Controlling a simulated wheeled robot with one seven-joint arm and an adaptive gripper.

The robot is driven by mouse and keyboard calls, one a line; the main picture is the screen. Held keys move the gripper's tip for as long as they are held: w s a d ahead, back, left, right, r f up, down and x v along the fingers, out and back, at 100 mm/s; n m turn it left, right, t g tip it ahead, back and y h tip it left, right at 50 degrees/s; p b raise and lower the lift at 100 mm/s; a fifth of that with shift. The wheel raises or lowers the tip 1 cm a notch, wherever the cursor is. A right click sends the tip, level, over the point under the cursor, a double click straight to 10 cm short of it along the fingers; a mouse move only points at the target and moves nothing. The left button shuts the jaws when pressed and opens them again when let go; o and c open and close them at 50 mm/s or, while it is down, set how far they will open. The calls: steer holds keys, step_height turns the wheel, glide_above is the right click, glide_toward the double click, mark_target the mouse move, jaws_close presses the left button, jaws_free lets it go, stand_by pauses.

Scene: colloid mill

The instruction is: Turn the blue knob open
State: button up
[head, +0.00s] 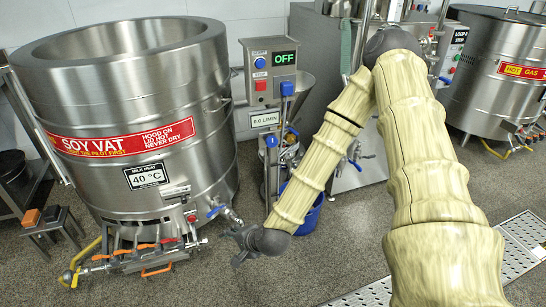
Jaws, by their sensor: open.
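A round blue knob (259,62) sits on the front of a grey control box (270,85) that stands on a post right of the vat. The box has a lit green "OFF" display and a red button below the knob. My gripper (238,247), dark grey, is low near the floor, below the box and right of the vat's base. It is open, nothing shows in it, and it is well apart from the knob. Its fingers are small and hard to make out. The knob is not hidden.
The steel soy vat (140,100) fills the left. Blue levers show at its outlet (217,211) and beside the box (287,88). A blue bucket (304,215) stands behind my arm. A gas vat (500,70) is at right.

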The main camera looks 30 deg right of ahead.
steer(key=w+d+r+m+t+b, duration=0.25)
steer(key=w+d+m+b, duration=0.2)
steer(key=w, duration=0.25)
steer(key=m+t+h+b, duration=0.7)
steer(key=m+b, duration=1.1)
steer(key=b, duration=0.1)
glide_toward(273, 142)
steer(key=b+x, duration=0.3)
steer(key=x, duration=0.4)
steer(key=shift+w+b, duration=0.35)
steer(key=shift+w, duration=0.05)
steer(key=shift+x, duration=0.8)
steer(key=c, duration=1)
